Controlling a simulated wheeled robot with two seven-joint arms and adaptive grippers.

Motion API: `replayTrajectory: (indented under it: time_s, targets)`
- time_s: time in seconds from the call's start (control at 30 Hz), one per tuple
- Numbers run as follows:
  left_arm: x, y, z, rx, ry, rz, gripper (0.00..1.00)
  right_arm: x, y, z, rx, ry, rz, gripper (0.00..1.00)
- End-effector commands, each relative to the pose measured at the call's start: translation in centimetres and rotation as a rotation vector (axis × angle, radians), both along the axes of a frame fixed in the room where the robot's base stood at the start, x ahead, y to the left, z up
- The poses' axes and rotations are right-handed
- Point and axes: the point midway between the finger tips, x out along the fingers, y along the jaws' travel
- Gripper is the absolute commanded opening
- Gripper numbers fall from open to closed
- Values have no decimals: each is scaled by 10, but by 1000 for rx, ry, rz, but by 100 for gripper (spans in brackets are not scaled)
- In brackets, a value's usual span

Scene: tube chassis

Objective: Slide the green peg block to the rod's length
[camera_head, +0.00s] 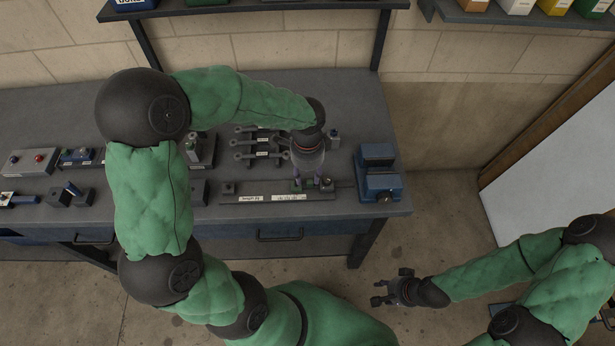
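A long dark rail (262,199) with white labels lies near the front edge of the workbench. A small green block (297,186) shows on the rail, partly hidden by my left gripper. A dark block stands just right of it on the rail. My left gripper (306,179) points down over the rail at the green block. Its fingers are small in the view, so I cannot tell whether they grip the block. I cannot make out a separate rod with certainty. My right gripper (379,286) is open and empty, over the floor right of the bench.
A blue vise (378,172) stands at the bench's right end, close to the rail. Dark fixtures (258,146) lie behind the rail. Boxes with buttons (36,161) stand at the far left. A white board (560,170) leans at the right.

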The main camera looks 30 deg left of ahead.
Motion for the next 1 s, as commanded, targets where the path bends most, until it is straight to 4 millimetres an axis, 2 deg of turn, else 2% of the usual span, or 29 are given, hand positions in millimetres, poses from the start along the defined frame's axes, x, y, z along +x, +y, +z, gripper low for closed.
replayTrajectory:
  time_s: [0.2, 0.4, 0.6, 0.9, 1.0]
  targets:
    - [1, 0, 46, 0, -5, 1, 41, 0, 0, 0, 0, 0, 0, 40]
    - [0, 0, 77, 0, -1, 0, 41, 0, 0, 0, 0, 0, 0, 40]
    - [0, 0, 91, -1, 1, 1, 41, 0, 0, 0, 0, 0, 0, 40]
    - [-1, 0, 93, 0, 2, 1, 41, 0, 0, 0, 0, 0, 0, 40]
    - [-1, -4, 94, 5, 8, -3, 13, 0, 0, 1, 0, 0, 0, 40]
